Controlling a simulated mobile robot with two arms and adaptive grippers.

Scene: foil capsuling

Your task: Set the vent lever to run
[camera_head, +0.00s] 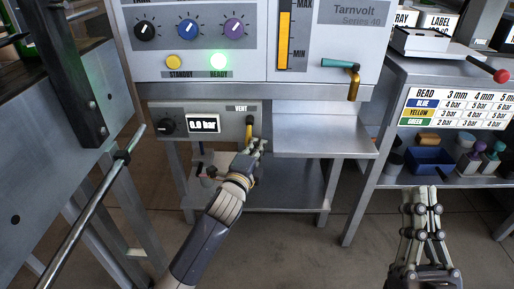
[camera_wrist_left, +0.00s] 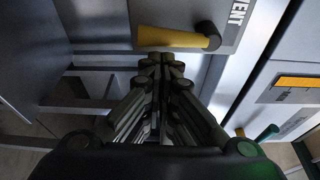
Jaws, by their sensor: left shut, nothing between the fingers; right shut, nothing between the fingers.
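The vent lever (camera_head: 249,128) is a short yellow handle below the VENT label on the lower grey panel (camera_head: 220,121). In the head view it hangs down from its pivot. In the left wrist view the lever (camera_wrist_left: 170,38) lies across the top, with its dark pivot at the right end. My left gripper (camera_head: 258,146) is shut and empty, with its fingertips just below the lever's lower end. In the left wrist view the fingertips (camera_wrist_left: 161,60) are close under the lever; whether they touch it I cannot tell. My right gripper (camera_head: 421,193) is shut and empty at the lower right.
The lower panel also has a black knob (camera_head: 167,126) and a display (camera_head: 203,124) reading about 0.9 bar. A steel shelf (camera_head: 318,142) juts out to the right of the lever. A green-handled valve (camera_head: 345,68) hangs above it. A metal bar (camera_head: 95,205) stands left.

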